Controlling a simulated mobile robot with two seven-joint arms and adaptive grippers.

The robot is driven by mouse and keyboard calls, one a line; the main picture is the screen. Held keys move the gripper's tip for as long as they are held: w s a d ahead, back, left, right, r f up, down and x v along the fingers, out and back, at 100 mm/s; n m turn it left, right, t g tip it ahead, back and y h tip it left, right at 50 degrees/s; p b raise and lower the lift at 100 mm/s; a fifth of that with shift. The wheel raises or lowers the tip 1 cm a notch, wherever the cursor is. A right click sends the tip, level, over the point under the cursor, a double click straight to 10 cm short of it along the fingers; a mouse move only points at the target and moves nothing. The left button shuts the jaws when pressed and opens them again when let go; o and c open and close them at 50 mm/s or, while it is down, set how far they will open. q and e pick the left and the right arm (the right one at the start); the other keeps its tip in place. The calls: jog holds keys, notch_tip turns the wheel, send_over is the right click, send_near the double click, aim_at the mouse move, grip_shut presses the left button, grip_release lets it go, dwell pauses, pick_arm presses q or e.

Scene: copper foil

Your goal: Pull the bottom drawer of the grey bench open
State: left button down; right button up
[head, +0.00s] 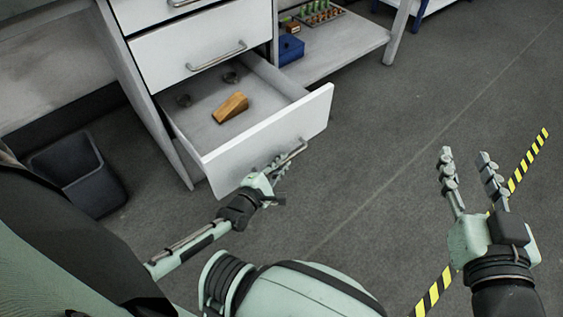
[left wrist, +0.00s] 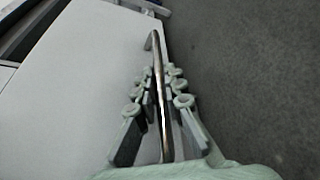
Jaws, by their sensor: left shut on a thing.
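The bottom drawer (head: 268,137) of the grey bench (head: 150,105) stands well open, its white front pulled out from the bench. Inside it lie an orange-brown wedge (head: 231,107) and two small dark round things (head: 231,78). My left gripper (head: 275,169) is at the drawer's bar handle (head: 293,152). In the left wrist view the handle (left wrist: 158,90) runs between the fingers of my left gripper (left wrist: 160,90), which are shut on it. My right gripper (head: 467,163) is open and empty over the floor at the right, apart from the bench.
The drawer above (head: 190,48) is closed. A dark bin (head: 78,172) stands on the floor at the left. A yellow-black stripe (head: 528,160) crosses the otherwise clear floor.

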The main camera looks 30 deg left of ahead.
pick_arm(q)
jog(key=c, duration=1.9)
grip_release()
jog(key=shift+s, duration=0.1)
jog(key=v, duration=1.2)
